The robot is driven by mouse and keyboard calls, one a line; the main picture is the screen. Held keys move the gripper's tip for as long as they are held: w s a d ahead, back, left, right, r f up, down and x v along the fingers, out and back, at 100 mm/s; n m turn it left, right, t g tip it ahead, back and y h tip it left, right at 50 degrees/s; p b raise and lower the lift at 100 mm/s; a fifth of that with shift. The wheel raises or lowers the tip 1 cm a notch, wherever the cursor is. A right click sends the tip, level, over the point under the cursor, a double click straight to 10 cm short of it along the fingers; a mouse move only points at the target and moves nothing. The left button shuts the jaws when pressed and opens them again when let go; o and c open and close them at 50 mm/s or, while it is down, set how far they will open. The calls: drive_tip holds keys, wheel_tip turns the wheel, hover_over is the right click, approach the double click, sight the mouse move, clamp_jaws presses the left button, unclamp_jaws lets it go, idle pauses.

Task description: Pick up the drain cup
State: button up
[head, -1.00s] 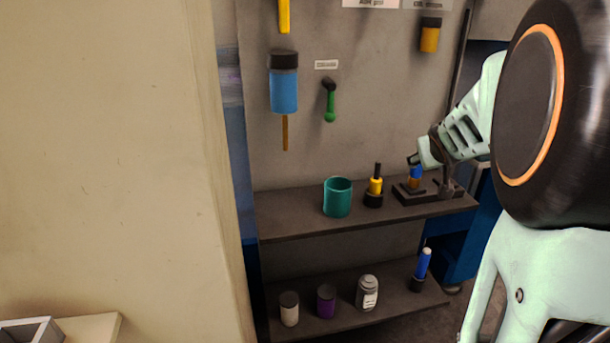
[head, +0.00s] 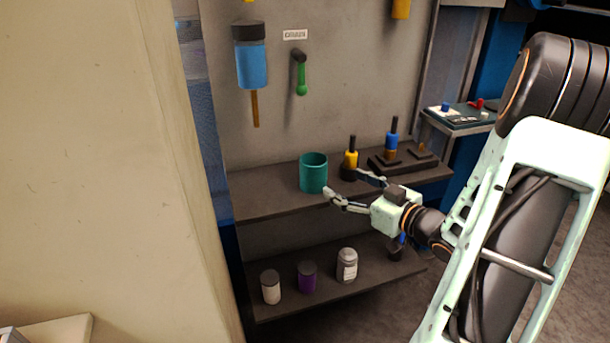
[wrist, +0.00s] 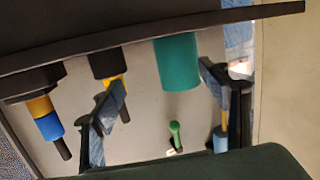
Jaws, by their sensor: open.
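The drain cup appears to be the teal, open-topped cup (head: 313,174) standing upright near the front of the upper shelf. My gripper (head: 344,183) is open and empty, just to the right of the cup and in front of the shelf, its fingers pointing toward the cup. The wrist view looks upside down; there the teal cup (wrist: 178,62) shows between the two spread fingers of my gripper (wrist: 162,76), beyond their tips and nearer the right finger. I see no contact with the cup.
A yellow-and-black tool (head: 350,160) stands close right of the cup, near a finger. A blue-handled tool (head: 392,140) stands on a dark block farther right. The lower shelf (head: 325,295) holds several jars. A wall (head: 110,170) fills the left.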

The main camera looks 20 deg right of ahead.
drive_tip(key=s+a+r+y, duration=0.1)
drive_tip(key=r, duration=0.1)
drive_tip(key=t+b, duration=0.1)
approach(305, 161)
drive_tip(key=shift+w+a+r+y, duration=0.1)
drive_tip(key=shift+w+y, duration=0.05)
drive_tip(key=shift+w, duration=0.25)
drive_tip(key=shift+w+a+y, duration=0.15)
drive_tip(key=shift+w, duration=0.25)
drive_tip(key=x, duration=0.1)
drive_tip(key=b+x, duration=0.1)
drive_tip(key=x, duration=0.2)
drive_tip(key=shift+w+d+f, duration=0.1)
drive_tip(key=shift+w+f, duration=0.1)
drive_tip(key=shift+f, duration=0.15)
drive_tip(key=shift+w+a, duration=0.2)
drive_tip(key=shift+w, duration=0.25)
drive_tip(key=shift+r, duration=0.1)
drive_tip(key=c, duration=1.3)
drive_tip(key=shift+r, duration=0.1)
